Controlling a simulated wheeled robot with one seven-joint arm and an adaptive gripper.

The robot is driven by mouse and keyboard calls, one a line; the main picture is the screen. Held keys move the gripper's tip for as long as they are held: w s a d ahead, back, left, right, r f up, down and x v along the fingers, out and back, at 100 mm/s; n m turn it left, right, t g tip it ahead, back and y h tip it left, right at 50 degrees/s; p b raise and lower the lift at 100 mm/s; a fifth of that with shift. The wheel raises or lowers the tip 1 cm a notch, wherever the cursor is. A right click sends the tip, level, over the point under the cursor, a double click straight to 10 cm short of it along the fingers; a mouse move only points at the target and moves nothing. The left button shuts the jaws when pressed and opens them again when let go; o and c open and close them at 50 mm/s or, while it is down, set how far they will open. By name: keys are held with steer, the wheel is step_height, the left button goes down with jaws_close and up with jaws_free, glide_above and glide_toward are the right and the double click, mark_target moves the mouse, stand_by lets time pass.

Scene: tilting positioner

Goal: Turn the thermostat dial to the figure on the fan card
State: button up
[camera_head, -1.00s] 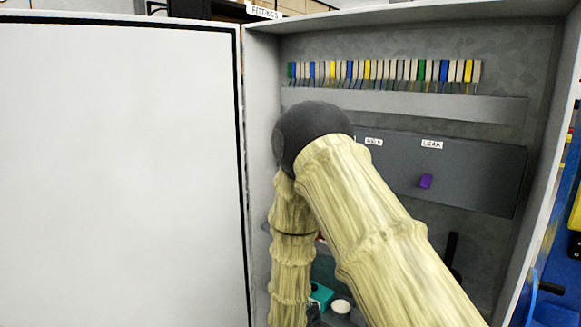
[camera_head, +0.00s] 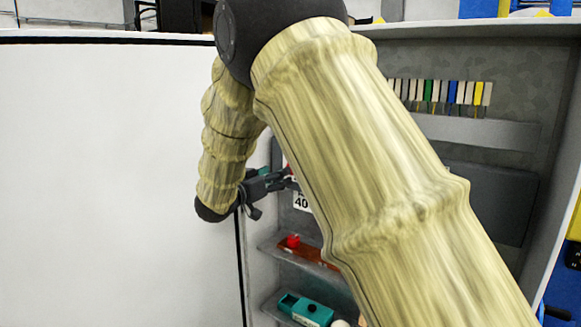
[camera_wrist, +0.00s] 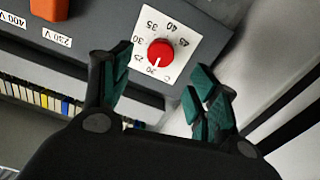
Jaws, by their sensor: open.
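The thermostat dial (camera_wrist: 161,52) is a red knob on a white square plate (camera_wrist: 172,29) with figures around it, in the wrist view. Its white mark points toward the picture's bottom, near what looks like 20; the 40 lies at the upper right. My gripper (camera_wrist: 163,66) is open, with one finger on each side of the dial and apparently apart from it. In the head view my gripper (camera_head: 290,182) is beside a white card (camera_head: 301,201) reading 40. My arm hides part of this card, so I cannot tell whether it is the fan card.
The dial sits near the end of a grey panel, with an orange switch (camera_wrist: 50,8) and voltage labels farther left. A row of coloured terminals (camera_wrist: 40,98) is at left. Shelves (camera_head: 300,262) hold a red-buttoned box and a teal device (camera_head: 306,309). A white door (camera_head: 110,180) stands at left.

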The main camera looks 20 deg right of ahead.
steer(key=p+x, duration=0.3)
steer(key=x, duration=0.5)
steer(key=shift+w+p, duration=0.2)
steer(key=shift+p, duration=0.2)
steer(key=shift+d, duration=0.15)
steer(key=shift+f, duration=0.1)
steer(key=c, duration=1)
